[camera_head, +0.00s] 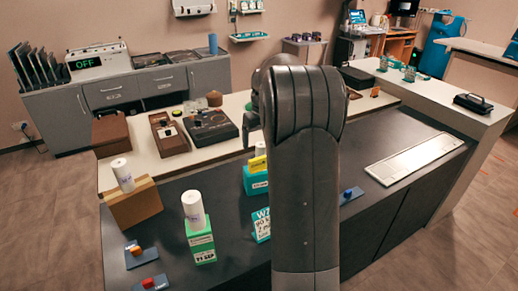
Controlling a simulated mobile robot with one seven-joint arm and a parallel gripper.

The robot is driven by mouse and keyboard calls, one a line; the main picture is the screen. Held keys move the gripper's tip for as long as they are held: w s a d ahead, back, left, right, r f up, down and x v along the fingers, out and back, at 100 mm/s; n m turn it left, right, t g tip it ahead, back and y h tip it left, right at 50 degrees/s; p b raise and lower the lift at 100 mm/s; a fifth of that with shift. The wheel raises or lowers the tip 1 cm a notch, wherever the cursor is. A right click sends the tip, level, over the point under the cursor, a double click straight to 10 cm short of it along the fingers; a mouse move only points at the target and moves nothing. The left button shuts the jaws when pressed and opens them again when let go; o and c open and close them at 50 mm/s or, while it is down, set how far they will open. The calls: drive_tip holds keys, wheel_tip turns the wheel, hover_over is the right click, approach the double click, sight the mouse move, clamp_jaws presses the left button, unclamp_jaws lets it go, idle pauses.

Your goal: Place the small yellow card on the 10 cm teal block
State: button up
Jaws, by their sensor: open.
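A small yellow piece (257,163), likely the card, shows at the top of a teal block (256,184) with a white label, left of my arm. Whether it rests flat on the block or leans there is unclear. A second teal block (262,224) with large lettering stands nearer, partly behind my arm. A green block (202,247) with a white roll on top stands to the left. I cannot tell which block is 10 cm. My open gripper (249,136) shows only in part, above and behind the yellow piece; my arm hides the rest.
A white roll (123,175) stands on a brown box (133,203) at the left. A light flat panel (415,158) lies at the right. The dark counter (355,225) right of my arm has free room.

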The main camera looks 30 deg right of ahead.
drive_tip(key=s+a+r+t, duration=0.2)
drive_tip(key=s+a+r, duration=0.9)
drive_tip(key=s+a, duration=0.4)
drive_tip(key=s+a+f+t, duration=0.1)
drive_tip(key=s+a, duration=0.3)
drive_tip(key=s, duration=0.5)
drive_tip(key=s+a+f, duration=0.3)
drive_tip(key=s+a, duration=0.1)
drive_tip(key=s, duration=0.5)
drive_tip(key=shift+t, duration=0.4)
drive_tip(key=shift+o, duration=0.3)
drive_tip(key=shift+s+r, duration=0.1)
